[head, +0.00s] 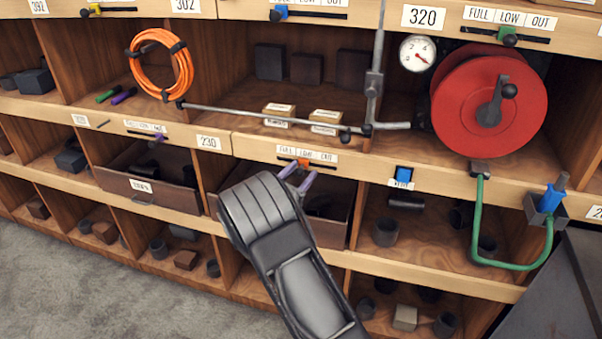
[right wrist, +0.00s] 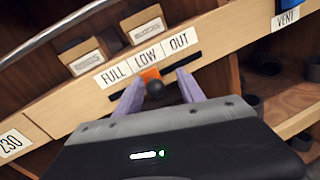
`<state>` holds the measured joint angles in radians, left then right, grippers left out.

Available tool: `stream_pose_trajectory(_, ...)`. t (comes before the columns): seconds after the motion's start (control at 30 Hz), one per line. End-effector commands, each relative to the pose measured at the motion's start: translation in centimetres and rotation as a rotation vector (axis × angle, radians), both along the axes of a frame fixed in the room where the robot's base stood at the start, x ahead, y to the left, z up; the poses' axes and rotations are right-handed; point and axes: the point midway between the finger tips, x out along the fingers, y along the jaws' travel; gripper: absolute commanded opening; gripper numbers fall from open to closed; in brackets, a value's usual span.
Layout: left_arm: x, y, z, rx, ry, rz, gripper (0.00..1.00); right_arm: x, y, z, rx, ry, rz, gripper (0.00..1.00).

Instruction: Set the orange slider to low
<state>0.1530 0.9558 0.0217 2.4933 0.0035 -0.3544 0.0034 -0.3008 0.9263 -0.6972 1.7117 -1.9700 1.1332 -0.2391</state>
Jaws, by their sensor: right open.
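The orange slider (head: 304,163) sits in a dark slot on the shelf edge, below a FULL, LOW, OUT label strip (head: 307,154). In the right wrist view the orange slider (right wrist: 150,74) with its dark round knob (right wrist: 155,88) stands below the LOW label (right wrist: 146,57). My right gripper (head: 301,171) is open in front of the slider. In the right wrist view its two purple fingers (right wrist: 159,90) stand on either side of the knob, with a gap on each side. Whether they touch the panel is unclear. My left gripper is out of view.
A thin grey pipe (head: 255,116) runs along the shelf above the label strip. Open drawers (head: 150,190) lie below the edge.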

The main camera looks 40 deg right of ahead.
Motion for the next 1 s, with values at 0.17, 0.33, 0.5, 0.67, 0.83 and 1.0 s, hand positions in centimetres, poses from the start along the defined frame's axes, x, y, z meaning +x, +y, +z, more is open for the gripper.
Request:
stream_pose_trajectory(0.17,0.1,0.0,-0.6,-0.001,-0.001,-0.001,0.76,-0.7,1.9,-0.2,0.001,0.001,0.003,0.46)
stream_pose_trajectory(0.33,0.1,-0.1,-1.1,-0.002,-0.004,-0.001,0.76,-1.8,4.5,-0.2,0.0,0.0,0.003,0.46)
stream_pose_trajectory(0.5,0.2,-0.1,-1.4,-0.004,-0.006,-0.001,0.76,-2.7,6.5,-0.1,0.001,-0.001,0.003,0.46)
stream_pose_trajectory(0.67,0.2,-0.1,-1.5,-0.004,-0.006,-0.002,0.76,-2.9,7.0,-0.1,0.001,0.0,0.001,0.46)
stream_pose_trajectory(0.83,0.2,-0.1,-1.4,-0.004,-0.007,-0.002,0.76,-2.9,7.0,0.0,0.001,0.0,0.001,0.46)
stream_pose_trajectory(1.0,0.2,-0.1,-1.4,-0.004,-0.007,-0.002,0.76,-2.9,7.0,0.0,0.001,0.0,0.001,0.46)
